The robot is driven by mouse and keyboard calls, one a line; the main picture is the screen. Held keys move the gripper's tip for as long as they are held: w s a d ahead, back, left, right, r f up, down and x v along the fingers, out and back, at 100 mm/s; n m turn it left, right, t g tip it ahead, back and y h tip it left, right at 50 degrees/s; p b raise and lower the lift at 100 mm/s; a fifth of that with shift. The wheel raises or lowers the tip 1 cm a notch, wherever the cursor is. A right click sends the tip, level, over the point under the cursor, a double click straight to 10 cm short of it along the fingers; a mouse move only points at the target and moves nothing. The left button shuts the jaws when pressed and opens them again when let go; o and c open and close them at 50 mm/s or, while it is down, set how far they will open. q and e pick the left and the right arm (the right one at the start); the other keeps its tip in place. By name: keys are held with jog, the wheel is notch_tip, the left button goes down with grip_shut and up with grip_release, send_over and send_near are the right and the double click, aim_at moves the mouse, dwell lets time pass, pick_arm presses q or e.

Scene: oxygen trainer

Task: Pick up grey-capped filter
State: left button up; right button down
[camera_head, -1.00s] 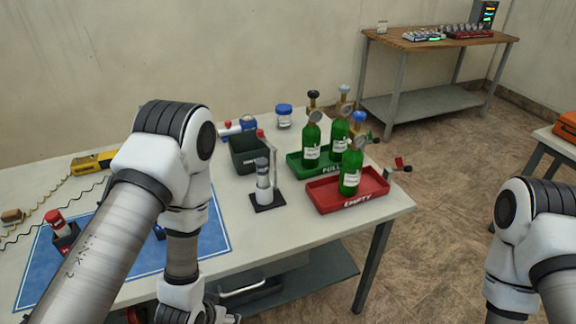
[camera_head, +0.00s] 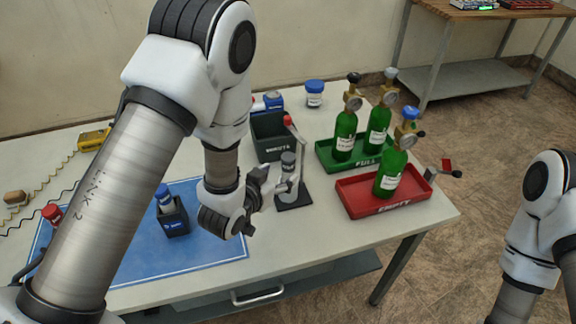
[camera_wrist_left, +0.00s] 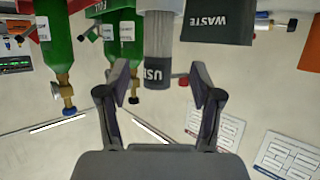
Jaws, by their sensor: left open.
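The grey-capped filter (camera_head: 289,164) stands upright on a small black base with a post and red-knobbed lever, near the middle of the table. In the left wrist view the filter (camera_wrist_left: 158,48) appears inverted, with a clear ribbed body and a dark grey band with partly readable lettering. My left gripper (camera_head: 274,181) is open beside the filter, on its near left side. In the wrist view its two fingers (camera_wrist_left: 160,82) stand apart with the filter between them in the picture; I cannot tell whether they reach around it. My right gripper is out of view.
A black waste bin (camera_head: 268,152) stands just behind the filter. Green (camera_head: 325,157) and red (camera_head: 350,208) trays with green cylinders are to the right. A blue-capped filter (camera_head: 164,196) in a black holder and a red-capped item (camera_head: 52,213) are left. The blue mat (camera_head: 215,245) has free room.

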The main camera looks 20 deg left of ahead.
aim_at(285, 170)
pick_arm(q)
jog(key=shift+w+d+r+p, duration=0.15)
jog(key=shift+w+d+p, duration=0.35)
jog(key=shift+w, duration=0.15)
jog(key=x, duration=0.4)
jog(key=shift+w+a+f+p, duration=0.25)
jog(key=shift+a+f+p, duration=0.05)
jog(key=shift+f+p, duration=0.1)
jog(key=shift+s+d+r, duration=0.1)
jog(key=shift+r, duration=0.05)
jog(key=shift+s, duration=0.1)
jog(key=c, duration=0.5)
grip_shut()
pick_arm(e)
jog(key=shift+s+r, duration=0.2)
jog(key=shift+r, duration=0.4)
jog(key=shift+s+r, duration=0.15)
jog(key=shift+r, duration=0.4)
